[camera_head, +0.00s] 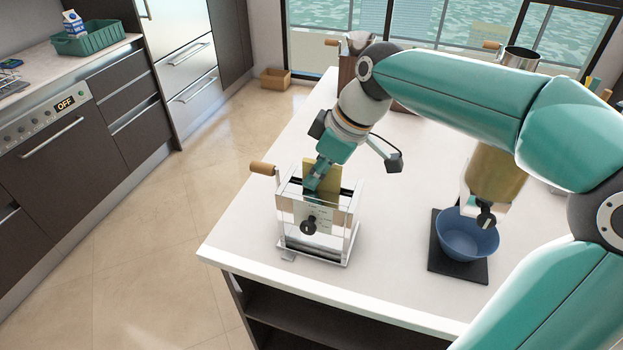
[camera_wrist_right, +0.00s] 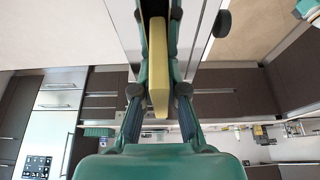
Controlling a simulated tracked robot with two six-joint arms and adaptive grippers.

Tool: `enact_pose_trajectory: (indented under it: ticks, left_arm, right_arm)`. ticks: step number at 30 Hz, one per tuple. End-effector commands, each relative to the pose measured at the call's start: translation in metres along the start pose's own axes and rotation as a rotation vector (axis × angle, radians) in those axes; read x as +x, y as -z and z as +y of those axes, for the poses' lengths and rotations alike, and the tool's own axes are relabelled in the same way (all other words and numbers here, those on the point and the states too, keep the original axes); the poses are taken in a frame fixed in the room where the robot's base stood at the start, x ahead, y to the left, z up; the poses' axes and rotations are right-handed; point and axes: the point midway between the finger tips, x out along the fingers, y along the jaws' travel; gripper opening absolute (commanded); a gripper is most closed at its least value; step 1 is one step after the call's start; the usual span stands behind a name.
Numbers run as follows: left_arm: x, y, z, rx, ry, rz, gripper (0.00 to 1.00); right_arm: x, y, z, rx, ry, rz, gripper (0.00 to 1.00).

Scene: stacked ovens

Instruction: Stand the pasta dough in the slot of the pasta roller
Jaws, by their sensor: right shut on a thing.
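The pasta roller (camera_head: 325,246) is a clear and metal machine with a wooden-handled crank, standing at the near left corner of the white counter. The pasta dough (camera_head: 334,173) is a flat yellow slab held upright at the roller's top. In the right wrist view the dough (camera_wrist_right: 158,65) sits between the two fingers, with the roller's metal sides (camera_wrist_right: 207,35) around its far end. My right gripper (camera_head: 313,180) is shut on the dough from the left side, over the roller's top. I cannot tell how deep the dough's lower edge sits. My left gripper is not in view.
A blue bowl (camera_head: 466,238) stands on a dark base under a tan dispenser (camera_head: 495,172) to the right. Pots stand at the counter's far end. The white counter (camera_head: 390,235) is clear between roller and bowl. The floor (camera_head: 150,240) is open to the left.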

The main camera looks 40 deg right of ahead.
Motion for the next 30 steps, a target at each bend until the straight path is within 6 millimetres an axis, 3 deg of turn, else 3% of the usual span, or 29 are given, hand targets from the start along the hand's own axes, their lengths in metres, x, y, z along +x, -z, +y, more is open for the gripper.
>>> enact_pose_trajectory:
  ticks: [1,3,14,15,20,30]
  left_arm:
    - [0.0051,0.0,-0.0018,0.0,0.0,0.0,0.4]
    - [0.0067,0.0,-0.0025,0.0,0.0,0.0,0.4]
    - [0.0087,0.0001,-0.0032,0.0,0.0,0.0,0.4]
    - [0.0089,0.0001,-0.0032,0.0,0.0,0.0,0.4]
    - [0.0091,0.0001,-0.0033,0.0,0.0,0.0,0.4]
    - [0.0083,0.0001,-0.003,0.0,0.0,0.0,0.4]
  right_arm:
    - [0.0115,-0.0068,-0.0027,0.001,0.015,-0.021,0.0]
    - [0.0146,-0.0085,-0.0033,0.001,0.018,-0.025,0.0]
    - [0.0179,-0.0119,-0.0028,0.002,0.02,-0.034,0.0]
    - [0.018,-0.0121,-0.0027,0.002,0.02,-0.034,0.16]
    - [0.0183,-0.0125,-0.0026,0.003,0.02,-0.034,0.41]
    - [0.0167,-0.0118,-0.0025,0.002,0.018,-0.032,0.41]
